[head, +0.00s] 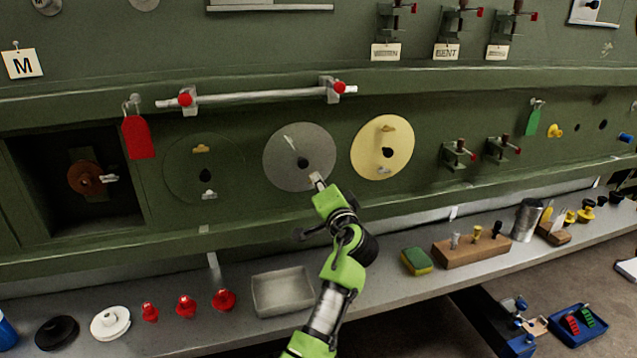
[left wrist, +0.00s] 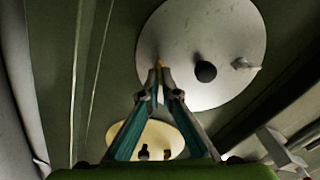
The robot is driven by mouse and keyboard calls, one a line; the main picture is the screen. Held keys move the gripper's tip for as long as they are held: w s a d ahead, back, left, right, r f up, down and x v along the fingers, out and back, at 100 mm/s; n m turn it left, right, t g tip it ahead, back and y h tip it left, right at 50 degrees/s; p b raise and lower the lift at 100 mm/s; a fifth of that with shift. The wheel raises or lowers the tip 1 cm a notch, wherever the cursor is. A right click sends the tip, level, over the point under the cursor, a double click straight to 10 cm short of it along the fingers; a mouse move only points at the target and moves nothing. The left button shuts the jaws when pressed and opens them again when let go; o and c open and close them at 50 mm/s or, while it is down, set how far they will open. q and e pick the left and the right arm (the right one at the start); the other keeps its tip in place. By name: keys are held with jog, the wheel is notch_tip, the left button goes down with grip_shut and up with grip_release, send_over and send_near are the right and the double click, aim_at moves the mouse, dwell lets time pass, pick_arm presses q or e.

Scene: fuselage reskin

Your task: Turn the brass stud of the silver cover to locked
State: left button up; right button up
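The silver cover (head: 299,150) is a round grey disc on the green fuselage panel, with a black knob at its middle and a pale handle above it. It also shows in the left wrist view (left wrist: 220,30). My left gripper (head: 317,179) reaches its lower right edge. In the left wrist view the fingers (left wrist: 158,68) come nearly together at the disc's rim. A small bit of the brass stud (left wrist: 159,62) shows between their tips; the rest is hidden, so its turn position cannot be read. My right gripper is not in view.
A yellow cover (head: 383,165) sits right of the silver one, and a green round cover (head: 190,180) left of it. A clamped bar (head: 260,97) runs above. The shelf below holds a metal tray (head: 283,291), red knobs, a sponge (head: 416,261) and a wooden block (head: 470,247).

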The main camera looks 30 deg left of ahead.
pick_arm(q)
jog(key=o, duration=0.4)
jog(key=shift+a+r, duration=0.1)
jog(key=shift+r, duration=0.05)
jog(key=v, duration=0.7)
jog(key=shift+s, duration=0.15)
